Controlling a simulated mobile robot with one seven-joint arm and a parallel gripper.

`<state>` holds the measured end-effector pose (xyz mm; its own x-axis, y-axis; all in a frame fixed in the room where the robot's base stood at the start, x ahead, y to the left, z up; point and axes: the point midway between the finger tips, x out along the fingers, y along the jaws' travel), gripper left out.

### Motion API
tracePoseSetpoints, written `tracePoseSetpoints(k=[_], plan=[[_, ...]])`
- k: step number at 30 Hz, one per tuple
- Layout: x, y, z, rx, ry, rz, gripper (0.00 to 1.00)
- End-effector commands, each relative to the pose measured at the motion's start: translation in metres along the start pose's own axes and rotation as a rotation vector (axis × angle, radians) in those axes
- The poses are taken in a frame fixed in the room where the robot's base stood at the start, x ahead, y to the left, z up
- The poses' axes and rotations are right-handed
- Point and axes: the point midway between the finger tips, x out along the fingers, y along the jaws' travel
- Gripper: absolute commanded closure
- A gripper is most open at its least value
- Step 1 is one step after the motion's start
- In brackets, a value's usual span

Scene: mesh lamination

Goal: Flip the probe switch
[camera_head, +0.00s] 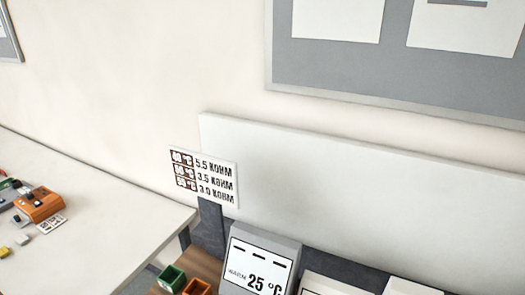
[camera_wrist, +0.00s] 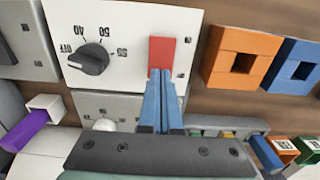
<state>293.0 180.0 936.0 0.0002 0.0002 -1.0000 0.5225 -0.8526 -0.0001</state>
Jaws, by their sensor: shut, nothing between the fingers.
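In the wrist view, a red switch (camera_wrist: 162,53) sits on a white panel (camera_wrist: 125,18), right of a dark round dial (camera_wrist: 90,59) marked OFF, 40, 50 and 55. No label I can read names it as the probe switch. My gripper (camera_wrist: 160,74) has its blue fingers shut together and empty. The fingertips overlap the lower edge of the red switch; whether they touch it I cannot tell. The head view does not show my gripper or this switch.
An orange square holder (camera_wrist: 243,60) and a blue one (camera_wrist: 294,65) stand right of the panel. A purple-handled object (camera_wrist: 27,130) is at left. In the head view, a grey display unit (camera_head: 258,262) reads 25 °C, below a sign (camera_head: 205,177) with KOHM values.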

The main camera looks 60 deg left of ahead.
Motion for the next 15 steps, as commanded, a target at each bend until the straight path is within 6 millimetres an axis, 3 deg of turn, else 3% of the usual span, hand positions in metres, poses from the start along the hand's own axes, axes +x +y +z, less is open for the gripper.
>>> tracePoseSetpoints(k=[15], plan=[[0.0087,0.0001,0.0003,0.0,-0.001,0.0,1.0]])
